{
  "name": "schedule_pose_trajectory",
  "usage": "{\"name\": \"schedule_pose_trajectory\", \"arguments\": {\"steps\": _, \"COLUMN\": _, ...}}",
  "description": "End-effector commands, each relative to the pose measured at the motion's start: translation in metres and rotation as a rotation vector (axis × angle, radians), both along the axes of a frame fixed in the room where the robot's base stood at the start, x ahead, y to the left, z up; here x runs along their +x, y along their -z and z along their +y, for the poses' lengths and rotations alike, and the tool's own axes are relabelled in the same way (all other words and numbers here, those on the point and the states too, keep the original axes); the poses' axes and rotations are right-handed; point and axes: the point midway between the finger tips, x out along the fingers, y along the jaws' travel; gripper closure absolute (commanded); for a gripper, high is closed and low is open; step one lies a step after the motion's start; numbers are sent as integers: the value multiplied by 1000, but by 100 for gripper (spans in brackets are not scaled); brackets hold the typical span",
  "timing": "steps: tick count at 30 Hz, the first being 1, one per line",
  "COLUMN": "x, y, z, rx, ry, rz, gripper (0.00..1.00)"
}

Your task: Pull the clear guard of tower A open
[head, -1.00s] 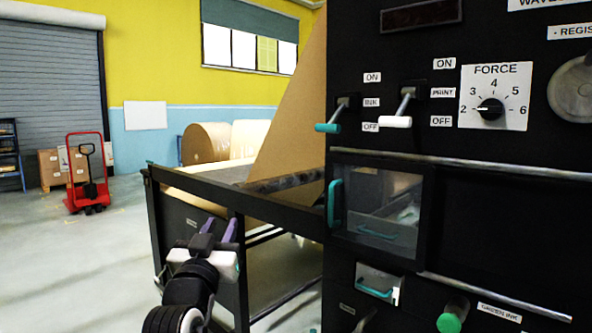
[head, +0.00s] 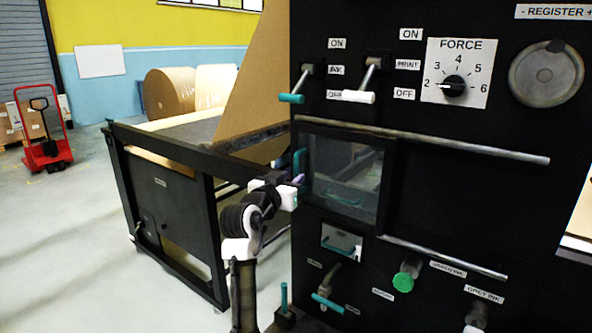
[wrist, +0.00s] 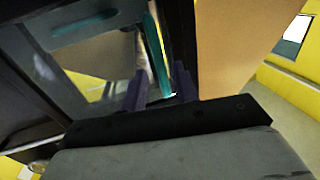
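The clear guard (head: 345,180) is a see-through panel in a dark frame on the black machine. It looks shut, lying flat with the machine's face. Its upright teal handle (head: 299,163) is at its left edge. My gripper (head: 294,181) is at the lower part of this handle, partly hiding it. In the wrist view the two purple fingers (wrist: 161,88) stand apart, with the teal handle (wrist: 154,55) showing between them. A gap shows beside the handle, so the fingers do not look closed on it. I cannot tell whether either finger touches it.
Levers (head: 368,80), a force dial (head: 453,87) and a handwheel (head: 546,74) are above the guard. A metal rail (head: 450,145) runs to its right. A teal-handled valve (head: 328,300) is below. A dark-framed table (head: 170,190) stands at left, near my arm.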

Motion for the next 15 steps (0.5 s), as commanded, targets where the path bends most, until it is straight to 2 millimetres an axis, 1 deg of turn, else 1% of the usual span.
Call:
{"name": "schedule_pose_trajectory", "arguments": {"steps": 1, "x": 8, "y": -2, "z": -4, "rx": 1, "ry": 1, "rz": 2, "gripper": 70}}
{"name": "schedule_pose_trajectory", "arguments": {"steps": 3, "x": 18, "y": -2, "z": -8, "rx": 1, "ry": -1, "rz": 0, "gripper": 70}}
{"name": "schedule_pose_trajectory", "arguments": {"steps": 6, "x": 27, "y": -1, "z": -12, "rx": 1, "ry": -1, "rz": 0, "gripper": 70}}
{"name": "schedule_pose_trajectory", "arguments": {"steps": 10, "x": 34, "y": -1, "z": -15, "rx": 1, "ry": -2, "rz": 0, "gripper": 70}}
{"name": "schedule_pose_trajectory", "arguments": {"steps": 15, "x": 35, "y": 0, "z": -16, "rx": 0, "ry": -2, "rz": -1, "gripper": 70}}
